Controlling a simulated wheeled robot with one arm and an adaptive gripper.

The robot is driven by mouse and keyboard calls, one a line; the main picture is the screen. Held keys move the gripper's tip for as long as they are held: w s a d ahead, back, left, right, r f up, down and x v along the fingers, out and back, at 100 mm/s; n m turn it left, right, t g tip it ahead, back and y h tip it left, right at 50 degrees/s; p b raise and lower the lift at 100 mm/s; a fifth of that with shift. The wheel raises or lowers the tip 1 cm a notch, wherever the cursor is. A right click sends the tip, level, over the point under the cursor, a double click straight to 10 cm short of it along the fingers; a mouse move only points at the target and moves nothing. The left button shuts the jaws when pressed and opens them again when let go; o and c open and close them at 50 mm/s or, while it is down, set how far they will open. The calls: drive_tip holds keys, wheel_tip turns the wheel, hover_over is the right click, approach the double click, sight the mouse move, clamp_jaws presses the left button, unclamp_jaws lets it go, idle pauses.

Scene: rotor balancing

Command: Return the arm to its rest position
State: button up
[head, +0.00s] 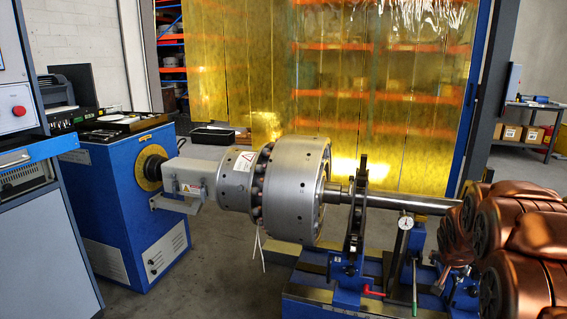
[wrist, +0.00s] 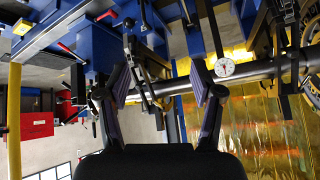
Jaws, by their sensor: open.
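My gripper (wrist: 163,92) is open and empty in the wrist view, its two dark fingers spread apart. Beyond the fingers the steel shaft (wrist: 258,70) crosses the view, which is upside down. A round dial gauge (wrist: 224,67) shows near the right fingertip. I cannot tell how far the fingers are from the shaft. In the head view my copper-coloured arm links fill the lower right, and my gripper is not visible there. The grey rotor (head: 302,185) sits level on the balancing machine, its shaft (head: 408,201) running right behind my arm.
A blue drive housing (head: 140,200) stands left of the rotor, and a blue support base (head: 305,300) lies below it. A dial gauge (head: 406,222) stands by the shaft. A yellow strip curtain (head: 260,80) hangs behind. Bare floor shows between the housing and base.

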drive_tip(key=s+a+r+n+g+y+p, duration=0.1)
drive_tip(key=s+a+r+n+g+p, duration=0.1)
drive_tip(key=s+a+r+p, duration=0.3)
drive_tip(key=s+a+r+n+g+y+p, duration=0.2)
drive_tip(key=s+a+r, duration=0.5)
drive_tip(key=s+a, duration=0.6)
drive_tip(key=s+a+r+n+g+y+p, duration=0.1)
drive_tip(key=s+a+r+n+g+p, duration=0.3)
drive_tip(key=s, duration=1.8)
drive_tip(key=a+r+p, duration=0.2)
drive_tip(key=a+p, duration=0.3)
drive_tip(key=a, duration=0.1)
drive_tip(key=shift+s+r+n, duration=0.2)
drive_tip(key=shift+s+n, duration=0.1)
drive_tip(key=shift+n, duration=0.1)
drive_tip(key=shift+c, duration=0.3)
